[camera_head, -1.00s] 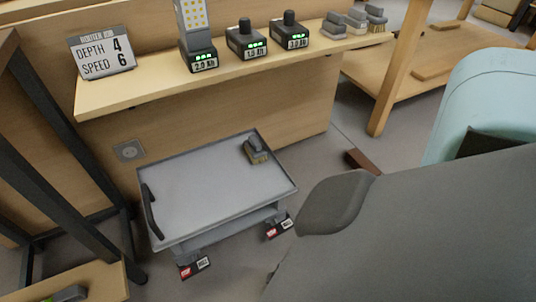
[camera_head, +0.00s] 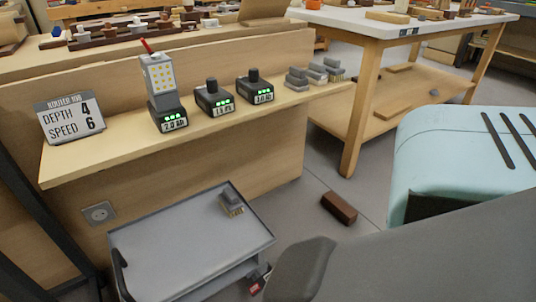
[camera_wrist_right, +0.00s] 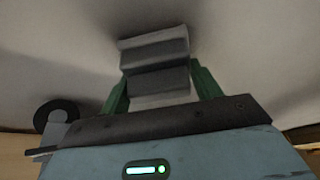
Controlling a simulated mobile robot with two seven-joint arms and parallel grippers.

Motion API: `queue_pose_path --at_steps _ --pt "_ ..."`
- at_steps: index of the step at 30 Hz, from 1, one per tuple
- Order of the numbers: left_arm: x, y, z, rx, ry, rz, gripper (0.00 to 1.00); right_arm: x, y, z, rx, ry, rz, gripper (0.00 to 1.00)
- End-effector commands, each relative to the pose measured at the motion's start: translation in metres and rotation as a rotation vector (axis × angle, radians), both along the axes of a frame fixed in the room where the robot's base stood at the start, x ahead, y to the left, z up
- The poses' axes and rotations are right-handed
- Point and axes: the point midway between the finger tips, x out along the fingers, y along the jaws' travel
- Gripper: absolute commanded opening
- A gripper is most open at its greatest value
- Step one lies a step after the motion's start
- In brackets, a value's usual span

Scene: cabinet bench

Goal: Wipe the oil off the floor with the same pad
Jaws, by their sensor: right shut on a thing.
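In the right wrist view my right gripper (camera_wrist_right: 158,82) has its green fingers on either side of a grey, stepped block, which I take for the pad (camera_wrist_right: 154,48). The gripper is shut on it. A pale grey surface lies beyond the pad; I cannot tell whether the pad touches it. The floor (camera_head: 310,228) shows in the head view between the cart and the workbench. I can make out no oil on the visible floor. My right gripper and the pad do not show in the head view. My left gripper is in neither view.
A grey cart (camera_head: 180,245) with a small brush (camera_head: 231,203) on top stands before the wooden cabinet. A brown block (camera_head: 339,208) lies on the floor. A workbench (camera_head: 350,140) is behind.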

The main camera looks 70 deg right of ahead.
Motion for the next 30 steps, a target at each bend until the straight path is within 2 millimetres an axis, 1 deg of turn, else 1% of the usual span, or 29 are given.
queue_pose_path --at_steps 9,20,30 --pt "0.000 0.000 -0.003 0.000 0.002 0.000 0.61 -0.012 -0.021 -0.002 -0.002 0.001 0.002 0.45" --pt "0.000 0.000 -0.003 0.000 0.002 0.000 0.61 -0.018 -0.028 -0.003 -0.004 0.003 0.002 0.45" --pt "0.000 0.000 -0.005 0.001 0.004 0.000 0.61 -0.030 -0.048 -0.002 -0.005 0.005 0.003 0.45"
